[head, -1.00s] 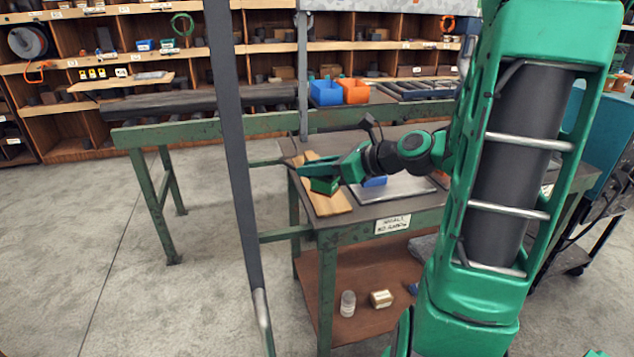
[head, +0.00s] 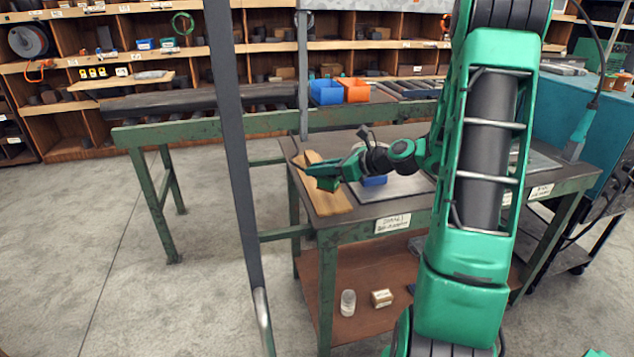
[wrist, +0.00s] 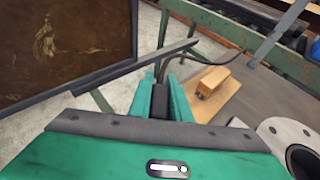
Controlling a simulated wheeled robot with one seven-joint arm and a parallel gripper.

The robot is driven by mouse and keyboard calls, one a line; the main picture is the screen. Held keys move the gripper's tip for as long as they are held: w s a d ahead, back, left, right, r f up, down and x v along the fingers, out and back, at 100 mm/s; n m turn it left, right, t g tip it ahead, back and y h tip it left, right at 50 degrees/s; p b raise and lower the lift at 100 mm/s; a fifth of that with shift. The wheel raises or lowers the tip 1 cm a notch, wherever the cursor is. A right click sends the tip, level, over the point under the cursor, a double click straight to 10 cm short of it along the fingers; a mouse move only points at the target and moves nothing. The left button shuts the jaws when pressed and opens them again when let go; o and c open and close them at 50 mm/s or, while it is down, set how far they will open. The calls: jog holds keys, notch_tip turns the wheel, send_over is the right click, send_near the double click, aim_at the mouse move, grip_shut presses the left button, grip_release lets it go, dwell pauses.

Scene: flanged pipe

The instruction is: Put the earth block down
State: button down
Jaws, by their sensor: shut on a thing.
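My gripper (head: 318,176) reaches left over the near left part of the green-framed table (head: 400,222), above a wooden board (head: 335,203). Its green fingers are closed on the earth block, which shows in the wrist view as a dark piece (wrist: 160,98) between them. A black cable (wrist: 200,62) runs off from the fingertips to the right. The block's underside is hidden, so I cannot tell whether it touches the board. In the wrist view a tan block (wrist: 213,80) lies on the board, right of the fingers.
A dark upright post (head: 232,150) stands left of the table. Open floor lies to the left.

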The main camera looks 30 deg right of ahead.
jog(key=shift+f, duration=1.9)
jog(key=shift+f, duration=0.15)
jog(key=c, duration=1.6)
grip_release()
jog(key=shift+c, duration=0.2)
